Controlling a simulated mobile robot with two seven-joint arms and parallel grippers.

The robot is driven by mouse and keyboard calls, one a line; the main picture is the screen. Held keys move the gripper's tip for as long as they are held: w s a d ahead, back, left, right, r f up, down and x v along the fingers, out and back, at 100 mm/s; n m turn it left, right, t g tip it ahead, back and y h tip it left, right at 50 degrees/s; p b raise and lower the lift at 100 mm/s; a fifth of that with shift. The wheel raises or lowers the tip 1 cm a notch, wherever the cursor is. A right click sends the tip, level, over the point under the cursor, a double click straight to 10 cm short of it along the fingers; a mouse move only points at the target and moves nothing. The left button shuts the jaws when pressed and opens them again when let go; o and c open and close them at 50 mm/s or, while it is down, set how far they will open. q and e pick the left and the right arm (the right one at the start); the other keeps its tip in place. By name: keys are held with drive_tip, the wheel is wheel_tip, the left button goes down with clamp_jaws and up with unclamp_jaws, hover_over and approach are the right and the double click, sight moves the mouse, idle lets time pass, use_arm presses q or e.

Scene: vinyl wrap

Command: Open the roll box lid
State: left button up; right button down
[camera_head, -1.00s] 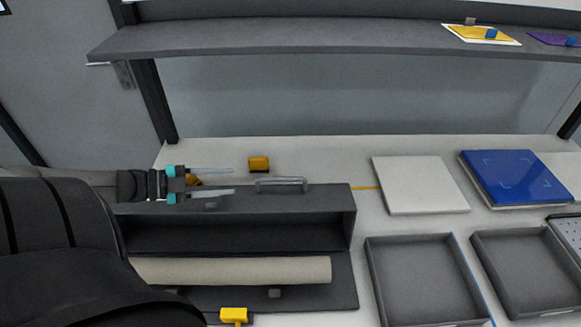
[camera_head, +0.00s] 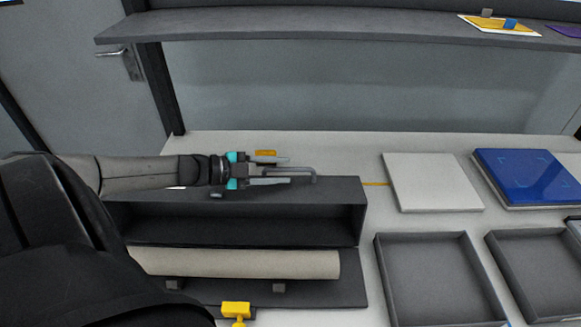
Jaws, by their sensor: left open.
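The dark grey roll box (camera_head: 240,231) stands on the left of the bench, with a shadowed hollow facing me. A pale beige roll (camera_head: 245,264) lies along its front. A grey bar handle (camera_head: 313,176) sits at the far upper edge of the box's top panel (camera_head: 335,190). My left gripper (camera_head: 288,170) reaches in from the left, level with the handle. Its two fingers are apart, one beyond the other, and overlap the handle's left part. I cannot tell whether they touch it. My right gripper is not in view.
A yellow block (camera_head: 266,154) sits just behind my left gripper. A yellow clip-like part (camera_head: 236,309) is at the box's front. To the right are a white pad (camera_head: 432,182), a blue pad (camera_head: 528,177) and grey trays (camera_head: 435,275). A shelf (camera_head: 300,26) spans above.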

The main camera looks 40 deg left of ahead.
sight(285, 170)
use_arm(q)
drive_tip(key=shift+b+x, duration=0.3)
drive_tip(key=shift+x, duration=1.35)
clamp_jaws()
idle(0.4)
